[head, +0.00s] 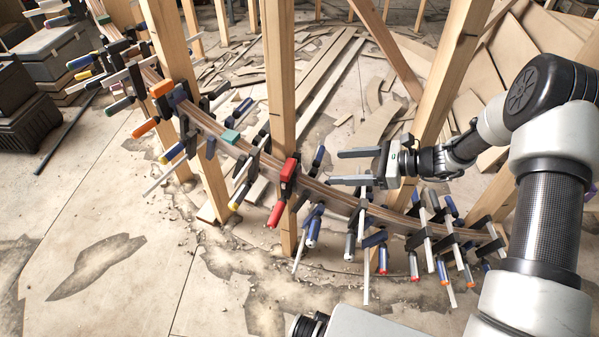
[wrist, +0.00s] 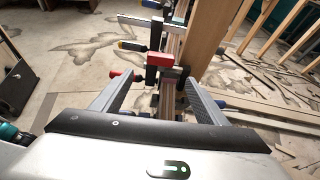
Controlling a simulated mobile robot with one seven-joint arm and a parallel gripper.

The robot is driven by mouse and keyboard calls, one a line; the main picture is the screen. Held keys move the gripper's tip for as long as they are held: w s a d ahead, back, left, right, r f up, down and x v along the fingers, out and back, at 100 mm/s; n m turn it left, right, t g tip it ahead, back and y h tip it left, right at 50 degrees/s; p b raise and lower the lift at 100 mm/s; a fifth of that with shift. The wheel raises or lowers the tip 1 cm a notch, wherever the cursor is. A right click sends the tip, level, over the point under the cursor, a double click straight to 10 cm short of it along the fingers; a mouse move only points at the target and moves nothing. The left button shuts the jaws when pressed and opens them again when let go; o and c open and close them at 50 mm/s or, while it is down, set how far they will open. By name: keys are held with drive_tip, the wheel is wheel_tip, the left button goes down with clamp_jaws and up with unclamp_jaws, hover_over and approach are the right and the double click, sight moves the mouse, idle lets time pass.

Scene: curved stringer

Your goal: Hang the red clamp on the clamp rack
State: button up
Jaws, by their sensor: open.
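The red clamp (head: 288,170) is fastened on the curved laminated stringer (head: 325,190), in front of a wooden post, with its red handle pointing down and left. In the wrist view the red clamp (wrist: 160,60) lies ahead, with its red handle to the left. My gripper (head: 335,167) is to the right of the clamp in the head view, with its fingers apart and pointing at it. In the wrist view my gripper (wrist: 159,80) is open, and the clamp appears just beyond the fingertips, not held. I cannot make out a clamp rack for certain.
Several blue, orange and black clamps (head: 375,238) crowd the stringer on both sides of the red one. Upright wooden posts (head: 279,80) stand along it. Loose boards (head: 325,75) lie on the floor behind. Dark cases (head: 25,115) stand at the left. The front-left floor is clear.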

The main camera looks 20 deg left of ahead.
sight(291, 167)
drive_tip(key=b+x, duration=0.1)
drive_tip(key=x, duration=1.1)
drive_tip(key=shift+b, duration=0.3)
drive_tip(key=x, duration=0.2)
drive_tip(key=b+x, duration=0.1)
drive_tip(key=x, duration=0.2)
drive_tip(key=shift+w+a+r, duration=0.1)
drive_tip(key=shift+w+a, duration=0.1)
drive_tip(key=shift+a, duration=0.15)
drive_tip(key=c, duration=1.3)
drive_tip(key=shift+r, duration=0.1)
drive_tip(key=shift+c, duration=0.7)
drive_tip(key=shift+r, duration=0.1)
